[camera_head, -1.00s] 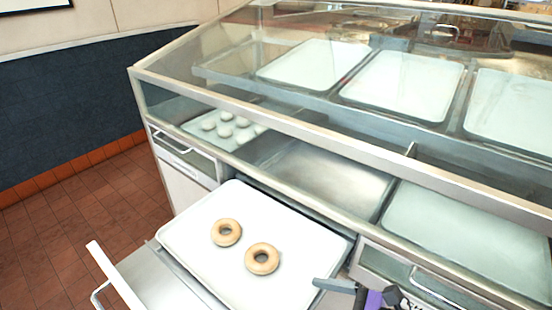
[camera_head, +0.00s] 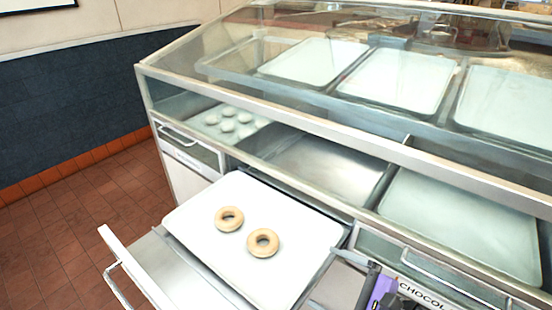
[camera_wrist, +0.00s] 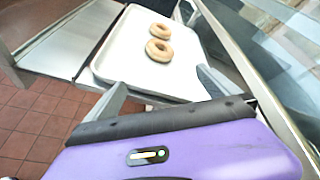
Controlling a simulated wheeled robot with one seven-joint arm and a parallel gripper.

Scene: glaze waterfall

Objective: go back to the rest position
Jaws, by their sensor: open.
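My gripper (camera_head: 350,262) is at the bottom edge of the head view, right of the white tray (camera_head: 190,232), and its purple body is partly cut off. In the wrist view my gripper (camera_wrist: 161,80) has its two grey fingers spread wide, with nothing between them. Two plain ring doughnuts lie on the tray ahead of the fingers, a left one (camera_head: 229,219) and a right one (camera_head: 263,242). Both doughnuts are apart from my gripper.
The tray rests on a pulled-out drawer (camera_head: 140,268) of a glass-fronted counter (camera_head: 330,130). Small pale dough pieces (camera_head: 228,125) sit behind the glass at left. A label with "CHOCOL" (camera_head: 425,297) shows beside my gripper. Tiled floor (camera_head: 60,220) is clear at left.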

